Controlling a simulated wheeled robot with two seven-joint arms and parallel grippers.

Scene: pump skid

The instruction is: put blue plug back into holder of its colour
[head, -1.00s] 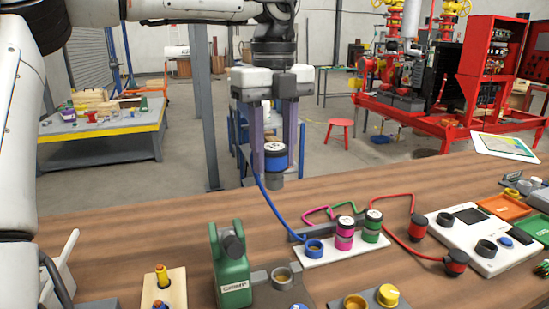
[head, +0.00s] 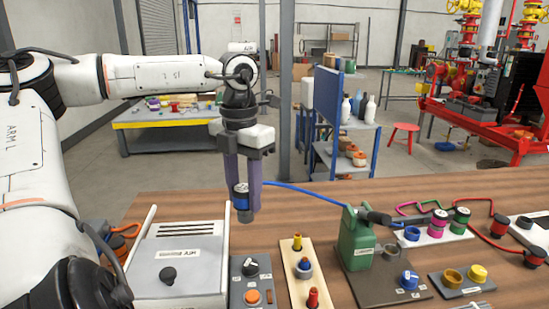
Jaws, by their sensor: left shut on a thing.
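My left gripper (head: 242,202) is shut on the blue plug (head: 241,190), a blue and dark cylinder held upright above the far edge of the bench. A blue cable (head: 305,188) runs from the plug to the right, behind the green device. The white holder strip (head: 432,238) lies at the right of the bench. Its blue ring socket (head: 412,234) is empty. The pink plug (head: 438,222) and the green plug (head: 460,220) stand upright beside it in the strip. The held plug is well left of the strip. My right gripper is not in view.
The green clamp-like device (head: 358,240) stands between the held plug and the strip. A grey box (head: 180,265), a switch panel (head: 252,280) and a wooden block with coloured pegs (head: 297,268) fill the near left. Some bare wood (head: 320,210) shows behind them.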

